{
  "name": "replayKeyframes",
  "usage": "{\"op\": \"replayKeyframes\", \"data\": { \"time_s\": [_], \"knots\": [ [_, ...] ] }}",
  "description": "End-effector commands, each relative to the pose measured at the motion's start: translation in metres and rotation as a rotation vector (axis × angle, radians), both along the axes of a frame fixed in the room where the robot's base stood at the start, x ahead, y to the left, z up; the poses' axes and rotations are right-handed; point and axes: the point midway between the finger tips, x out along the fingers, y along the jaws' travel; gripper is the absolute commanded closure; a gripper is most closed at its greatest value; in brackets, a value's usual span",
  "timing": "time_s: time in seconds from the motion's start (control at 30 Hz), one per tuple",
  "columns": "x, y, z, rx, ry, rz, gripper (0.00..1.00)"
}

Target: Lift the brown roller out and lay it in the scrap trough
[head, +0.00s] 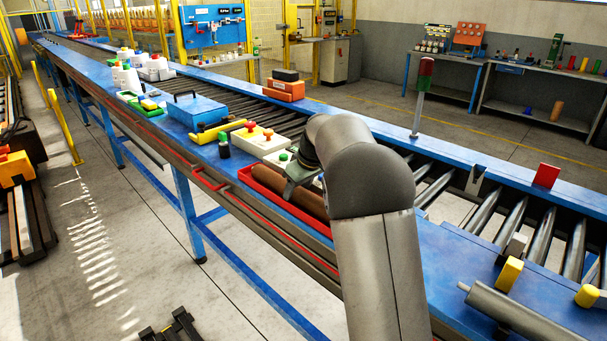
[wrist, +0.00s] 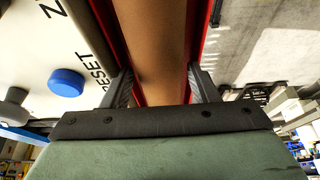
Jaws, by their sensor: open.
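A brown roller (head: 312,203) lies lengthwise in a long red trough (head: 262,184) on the near side of the blue conveyor frame. My arm hides its right end in the head view. In the wrist view the roller (wrist: 160,45) runs straight between my fingers, with red trough walls (wrist: 212,35) on both sides. My gripper (wrist: 160,78) is open, with one finger on each side of the roller. I cannot tell whether either finger touches it. In the head view my gripper (head: 297,180) is over the trough and partly hidden by my wrist.
A pale control box with a blue button (wrist: 66,82) sits close beside my left finger. Control boxes with red buttons (head: 262,138) and a blue toolbox (head: 196,110) stand farther along the frame. A grey roller (head: 520,312), yellow blocks (head: 509,274) and a red plate (head: 546,175) are at right.

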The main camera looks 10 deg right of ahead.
Motion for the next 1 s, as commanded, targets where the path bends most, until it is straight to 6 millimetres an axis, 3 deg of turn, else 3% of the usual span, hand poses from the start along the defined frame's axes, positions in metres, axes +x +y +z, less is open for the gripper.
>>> {"op": "replayKeyframes", "data": {
  "time_s": [0.17, 0.6, 0.8, 1.0],
  "knots": [
    [-0.010, -0.007, 0.028, 0.000, -0.004, -0.001, 0.30],
    [-0.043, -0.028, 0.126, 0.000, -0.006, 0.000, 0.30],
    [-0.053, -0.034, 0.152, 0.001, -0.004, -0.002, 0.30],
    [-0.056, -0.035, 0.160, 0.001, -0.003, -0.001, 0.30]
  ]
}}
